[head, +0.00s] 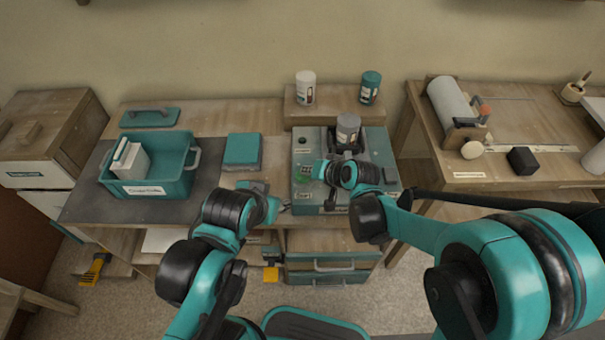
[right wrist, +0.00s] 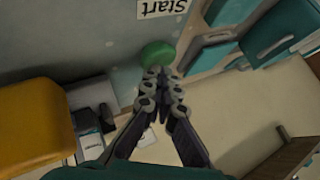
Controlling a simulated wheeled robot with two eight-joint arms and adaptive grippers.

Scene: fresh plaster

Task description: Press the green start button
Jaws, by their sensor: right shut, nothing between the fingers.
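The grey and teal machine (head: 376,150) stands on the bench in the head view. The round green start button (head: 302,178) is on its front left part, partly behind my right gripper (head: 320,171). In the right wrist view the green button (right wrist: 157,53) sits beside an upside-down "Start" label (right wrist: 163,8). The right gripper's closed, empty fingertips (right wrist: 161,72) overlap the button's lower edge; I cannot tell whether they touch it. My left gripper (head: 279,208) is low at the bench's front edge, left of the machine, its jaws too small to read.
A teal bin (head: 155,188) and a teal box (head: 242,150) are to the left. Two containers stand on the shelf behind, one white (head: 306,86), one teal (head: 370,86). A side table (head: 470,183) is at right.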

